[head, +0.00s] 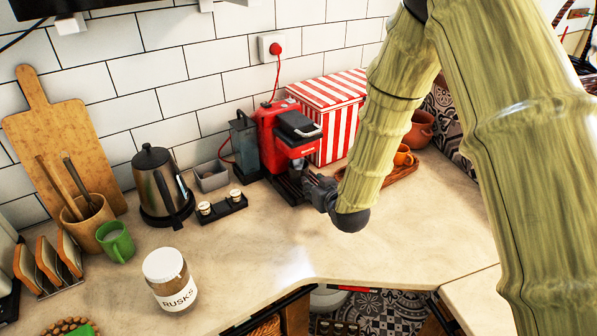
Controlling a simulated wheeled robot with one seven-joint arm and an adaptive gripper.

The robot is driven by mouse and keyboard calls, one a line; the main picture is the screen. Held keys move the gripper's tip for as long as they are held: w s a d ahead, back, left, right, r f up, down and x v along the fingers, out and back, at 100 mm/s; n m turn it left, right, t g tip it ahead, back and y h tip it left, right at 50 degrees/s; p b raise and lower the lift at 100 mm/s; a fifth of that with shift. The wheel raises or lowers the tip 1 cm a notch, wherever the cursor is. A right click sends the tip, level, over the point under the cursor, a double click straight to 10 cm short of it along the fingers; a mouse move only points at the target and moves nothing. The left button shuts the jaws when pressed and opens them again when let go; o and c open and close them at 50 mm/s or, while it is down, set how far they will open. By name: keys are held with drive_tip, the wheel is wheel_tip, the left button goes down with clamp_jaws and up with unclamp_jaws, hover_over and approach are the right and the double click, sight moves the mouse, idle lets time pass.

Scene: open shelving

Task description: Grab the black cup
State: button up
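My gripper (312,188) is at the front of a red and black coffee machine (283,140), low by its drip tray. The gripper is small, dark and seen from behind, so I cannot tell whether its fingers are open or shut. I cannot make out a black cup clearly; the dark area between the gripper and the machine is partly hidden by the gripper and my arm.
Left of the machine are a black tray (222,209) with two small pots, a grey box (212,176), a kettle (160,188), a green mug (116,242) and a rusks jar (169,280). A striped box (333,110) and orange cup (404,156) stand right. The front middle counter is clear.

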sight(301, 174)
drive_tip(key=shift+p+x, duration=0.75)
drive_tip(key=shift+x, duration=1.5)
drive_tip(key=shift+s+f, duration=0.1)
drive_tip(key=shift+f, duration=0.05)
clamp_jaws()
